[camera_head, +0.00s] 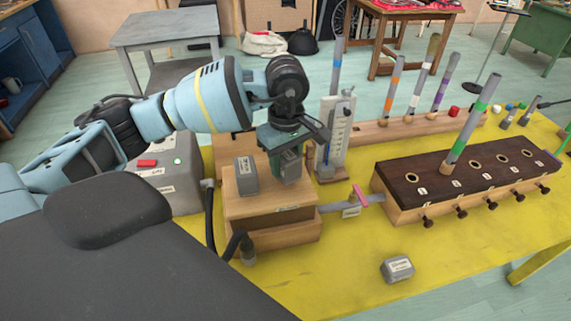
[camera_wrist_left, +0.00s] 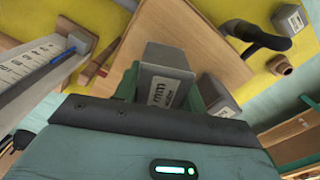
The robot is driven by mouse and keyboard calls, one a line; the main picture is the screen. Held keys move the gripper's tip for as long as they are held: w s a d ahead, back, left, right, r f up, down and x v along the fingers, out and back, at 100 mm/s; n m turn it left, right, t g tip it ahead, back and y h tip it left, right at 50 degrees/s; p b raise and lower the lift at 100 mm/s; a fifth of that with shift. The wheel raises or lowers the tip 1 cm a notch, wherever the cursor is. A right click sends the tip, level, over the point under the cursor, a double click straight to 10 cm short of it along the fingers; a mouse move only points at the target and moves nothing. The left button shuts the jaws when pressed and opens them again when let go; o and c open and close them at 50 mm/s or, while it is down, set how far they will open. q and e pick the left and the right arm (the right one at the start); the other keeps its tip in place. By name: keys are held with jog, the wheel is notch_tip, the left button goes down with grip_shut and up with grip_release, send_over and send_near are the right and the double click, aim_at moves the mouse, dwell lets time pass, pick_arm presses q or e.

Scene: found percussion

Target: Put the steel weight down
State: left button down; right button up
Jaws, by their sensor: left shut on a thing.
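My left gripper (camera_head: 288,172) is shut on a grey steel weight over the top of the wooden box (camera_head: 268,208). In the left wrist view, the held steel weight (camera_wrist_left: 163,74) sits between the fingers with its label showing. In the head view the fingers mostly hide it. I cannot tell whether its underside touches the box. A second grey weight (camera_head: 246,174) stands on the box, just left of the gripper; it also shows in the left wrist view (camera_wrist_left: 220,97). A third grey weight (camera_head: 398,268) lies on the yellow table. My right gripper is not in view.
A gauge stand (camera_head: 335,130) rises close behind the gripper. A dark-topped block with holes (camera_head: 470,170) stands at right, with a grey pipe and pink valve (camera_head: 357,198) between. A black hose (camera_head: 210,220) runs along the box's left.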

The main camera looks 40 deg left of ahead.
pick_arm(q)
jog(key=shift+w+f, duration=0.1)
jog(key=shift+f, duration=0.55)
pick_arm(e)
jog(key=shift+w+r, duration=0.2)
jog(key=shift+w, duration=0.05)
pick_arm(q)
jog(key=shift+f, duration=0.2)
jog(key=c, duration=1.2)
grip_release()
jog(key=o, duration=0.4)
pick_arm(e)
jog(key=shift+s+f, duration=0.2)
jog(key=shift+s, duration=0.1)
